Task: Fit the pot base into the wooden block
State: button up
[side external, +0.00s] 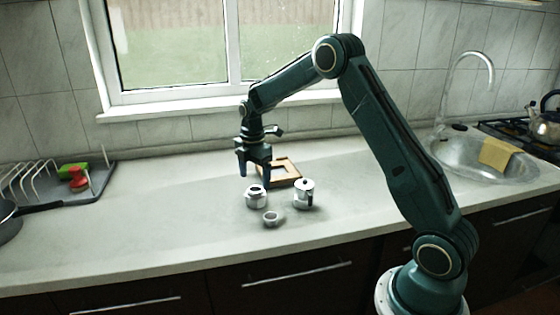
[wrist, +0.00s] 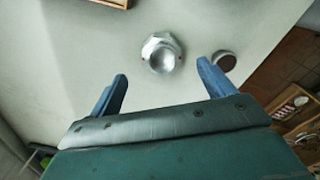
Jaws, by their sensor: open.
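The pot base (side external: 256,198), a silvery faceted metal cup, stands upright on the counter, its top dark and open. In the wrist view the pot base (wrist: 161,53) shows from above, just beyond the gap between the fingertips. My gripper (side external: 255,177) points down above it, and in the wrist view my gripper (wrist: 162,72) has its blue fingers spread wide with nothing between them. The wooden block (side external: 291,180) lies behind and to the right of the base, with a recess in its top. Only a corner of the wooden block (wrist: 117,3) shows in the wrist view.
A lidded metal pot top (side external: 304,195) stands right of the base. A small metal ring-like part (side external: 272,219) lies in front. A dark-centred round part (wrist: 223,60) sits near the counter edge in the wrist view. The dish rack (side external: 72,185) is far left, the sink (side external: 470,160) right.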

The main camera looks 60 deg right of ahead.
aim_at(255, 188)
jog(key=shift+s+f, duration=0.15)
jog(key=shift+f, duration=2.4)
jog(key=c, duration=1.2)
jog(key=shift+c, duration=0.2)
jog(key=shift+r, duration=0.1)
notch_tip(255, 188, up, 20)
